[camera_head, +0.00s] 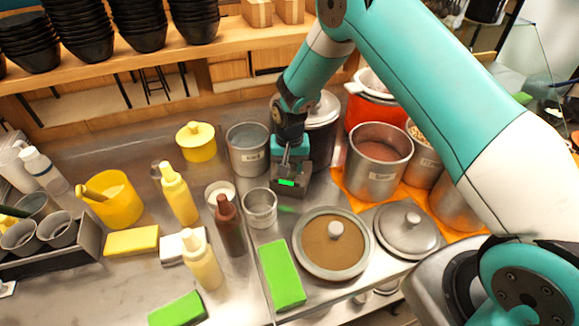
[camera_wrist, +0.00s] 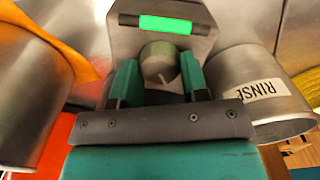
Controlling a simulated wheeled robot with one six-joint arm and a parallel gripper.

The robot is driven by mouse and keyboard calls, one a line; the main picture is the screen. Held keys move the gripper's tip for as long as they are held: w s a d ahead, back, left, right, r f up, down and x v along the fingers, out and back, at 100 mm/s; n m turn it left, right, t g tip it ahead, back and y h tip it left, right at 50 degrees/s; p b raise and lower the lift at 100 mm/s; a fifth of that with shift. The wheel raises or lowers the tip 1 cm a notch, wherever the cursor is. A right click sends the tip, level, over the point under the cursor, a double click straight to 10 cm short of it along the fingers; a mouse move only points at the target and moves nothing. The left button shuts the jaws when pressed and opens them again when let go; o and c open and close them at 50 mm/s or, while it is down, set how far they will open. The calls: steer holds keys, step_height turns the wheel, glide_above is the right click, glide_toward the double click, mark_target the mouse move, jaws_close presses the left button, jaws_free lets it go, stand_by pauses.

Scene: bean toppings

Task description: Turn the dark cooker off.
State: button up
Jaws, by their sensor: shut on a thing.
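The dark cooker (camera_head: 321,137) stands at the back middle of the counter, largely hidden behind my arm and gripper. A metal control panel with a lit green bar (camera_head: 287,183) is in front of it. In the wrist view the panel (camera_wrist: 125,42) shows its green bar (camera_wrist: 166,24) and a round grey knob (camera_wrist: 159,62) with a pale pointer line. My gripper (camera_head: 287,160) is at the panel; in the wrist view its teal fingers (camera_wrist: 158,82) are shut on the knob, one on each side.
A metal pot labelled RINSE (camera_head: 248,150) stands close left of my gripper. A metal pot (camera_head: 378,180) on an orange cloth and an orange cooker (camera_head: 372,108) stand to the right.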

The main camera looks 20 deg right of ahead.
steer(key=n+b, duration=0.2)
steer(key=n, duration=0.2)
steer(key=shift+f, duration=0.1)
steer(key=shift+n+b, duration=0.8)
steer(key=shift+n, duration=1.1)
steer(key=o, duration=0.9)
steer(key=shift+o, duration=0.2)
steer(key=shift+r, duration=0.25)
step_height(320, 180, up, 17)
steer(key=b, duration=0.3)
steer(key=shift+r, duration=0.1)
